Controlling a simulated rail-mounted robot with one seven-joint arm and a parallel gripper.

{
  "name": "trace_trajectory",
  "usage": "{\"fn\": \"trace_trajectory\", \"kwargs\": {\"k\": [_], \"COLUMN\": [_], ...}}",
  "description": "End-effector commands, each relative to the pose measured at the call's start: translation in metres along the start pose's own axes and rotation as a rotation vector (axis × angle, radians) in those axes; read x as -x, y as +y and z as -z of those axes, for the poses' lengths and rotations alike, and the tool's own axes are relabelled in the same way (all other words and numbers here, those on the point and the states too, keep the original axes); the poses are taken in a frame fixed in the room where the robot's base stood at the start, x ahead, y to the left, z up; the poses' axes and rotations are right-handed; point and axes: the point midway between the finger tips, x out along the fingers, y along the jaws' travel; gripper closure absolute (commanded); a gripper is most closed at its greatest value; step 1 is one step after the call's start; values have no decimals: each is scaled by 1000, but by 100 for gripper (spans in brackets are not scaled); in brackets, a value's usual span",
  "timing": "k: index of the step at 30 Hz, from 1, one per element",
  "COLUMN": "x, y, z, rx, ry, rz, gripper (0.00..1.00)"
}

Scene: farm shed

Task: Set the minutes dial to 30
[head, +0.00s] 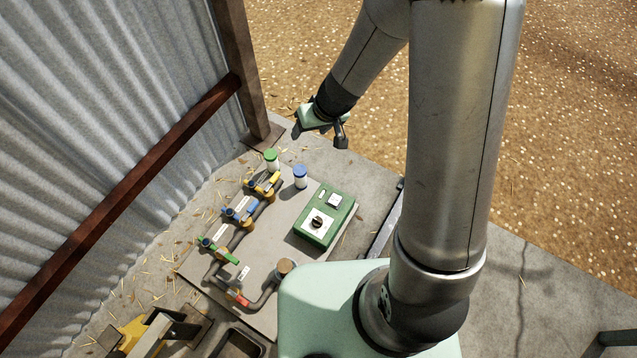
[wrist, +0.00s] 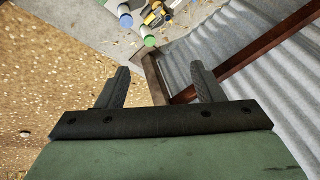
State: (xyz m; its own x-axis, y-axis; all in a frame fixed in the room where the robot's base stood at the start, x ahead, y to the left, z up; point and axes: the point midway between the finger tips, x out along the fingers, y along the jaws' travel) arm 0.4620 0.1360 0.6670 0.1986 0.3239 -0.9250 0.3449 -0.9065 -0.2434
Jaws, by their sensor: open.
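The minutes dial (head: 317,222) is a dark round knob on a white plate on top of a green box (head: 329,203) in the head view. Its marks are too small to read, so I cannot tell its setting. My gripper (head: 335,139) is open and empty, in the air beyond the green box and well apart from it. In the wrist view my gripper (wrist: 157,88) shows two dark fingers spread wide with nothing between them. The dial is not seen in the wrist view.
A pipe assembly with yellow, blue and green valves (head: 240,210) lies left of the box on a grey board (head: 262,262). A green-capped bottle (head: 272,160) and a blue-capped bottle (head: 300,176) stand behind. A corrugated wall (head: 110,110) and post (head: 238,60) bound the left.

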Motion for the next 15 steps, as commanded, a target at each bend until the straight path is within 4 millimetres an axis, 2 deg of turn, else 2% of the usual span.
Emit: {"fn": "trace_trajectory", "kwargs": {"k": [1,3,6,9,10,12,15], "x": [-66,-126,-202,-258,-271,-293,-310], "y": [15,32,55,71,75,80,85], "z": [-11,-23,-52,-86,-96,-115,-133], "rx": [-1,7,17,25,29,35,42], "ry": [-14,-31,-90,-169,-193,-241,-287], "rz": [-16,-59,-126,-183,-195,-217,-236], "gripper": [39,39,39,39,39,39,39]}}
